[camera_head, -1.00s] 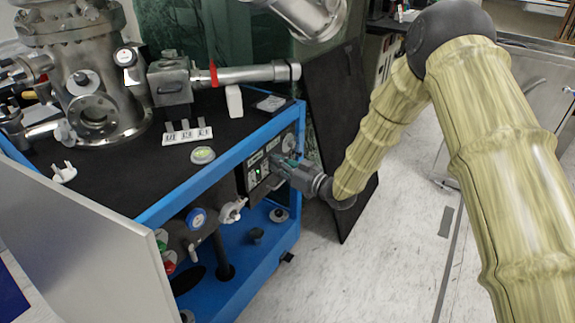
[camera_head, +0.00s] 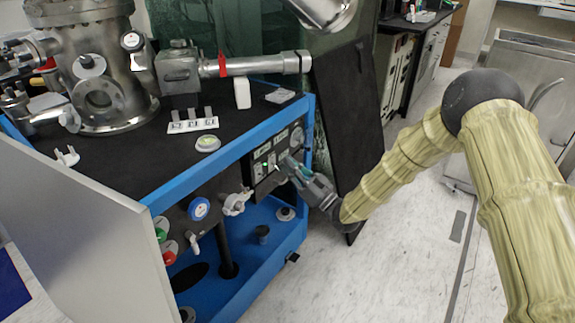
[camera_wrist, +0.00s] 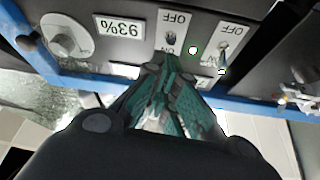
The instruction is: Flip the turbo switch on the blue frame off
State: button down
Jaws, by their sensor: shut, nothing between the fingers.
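The blue frame (camera_head: 200,169) carries a dark control panel (camera_head: 297,137) on its front right. In the wrist view the panel appears upside down, with two toggle switches side by side: a left toggle (camera_wrist: 170,42) and a right toggle (camera_wrist: 223,53), each with an OFF label. A lit green lamp (camera_wrist: 194,50) sits between them. I cannot read which one is the turbo switch. My gripper (camera_head: 285,161) is at the panel, shut and empty. In the wrist view its fingertips (camera_wrist: 166,66) are just below the left toggle, overlapping its ON label; contact is unclear.
A 93% display (camera_wrist: 120,27) and a round knob (camera_wrist: 66,38) are beside the toggles. A valve handle (camera_head: 236,203) and a blue-rimmed gauge (camera_head: 199,208) are left of the panel. A dark upright board (camera_head: 345,125) stands behind my gripper. Floor (camera_head: 395,245) is clear at right.

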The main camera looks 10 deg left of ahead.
jog(key=s+d+f+b, duration=0.1)
jog(key=s+d+f, duration=0.2)
jog(key=d+f, duration=0.2)
jog(key=shift+d+f+b, duration=0.25)
jog(key=shift+d+b, duration=0.15)
jog(key=shift+d, duration=0.25)
